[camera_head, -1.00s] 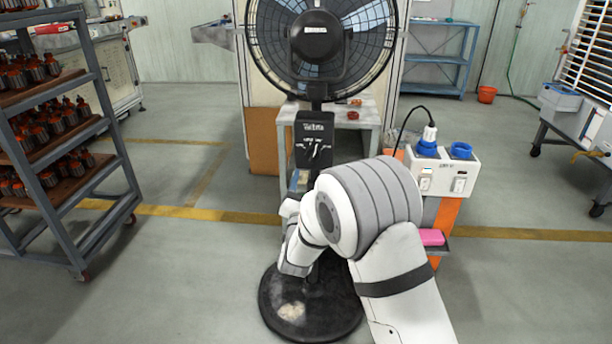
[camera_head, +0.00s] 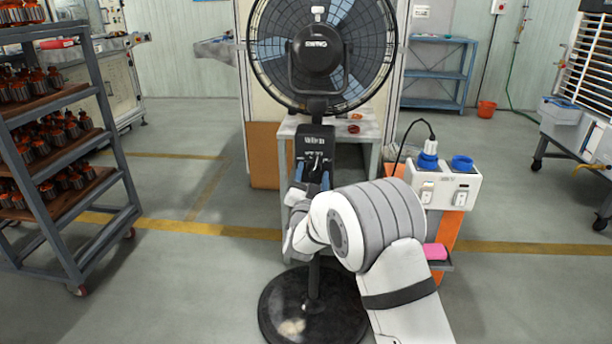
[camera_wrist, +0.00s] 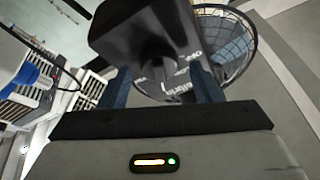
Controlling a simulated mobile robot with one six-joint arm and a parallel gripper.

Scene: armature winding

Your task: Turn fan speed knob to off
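A black pedestal fan (camera_head: 317,57) stands ahead, with its round base (camera_head: 300,322) on the floor. Its dark control box (camera_head: 315,142) is below the fan head. In the wrist view the control box (camera_wrist: 145,25) is close and dark, and a protruding shape that looks like the speed knob (camera_wrist: 156,66) sits between my fingers. My gripper (camera_wrist: 162,84) is open, with one blue finger on each side of that shape. Whether the fingers touch it, and the knob's setting, I cannot tell. In the head view my gripper (camera_head: 311,177) is just below the box, partly hidden by my arm.
A white socket box (camera_head: 443,187) with blue plugs and a cable is right of my arm, on an orange stand (camera_head: 450,228). A small table (camera_head: 366,128) is behind the fan. A rack (camera_head: 70,150) of motor parts stands left. The floor between is free.

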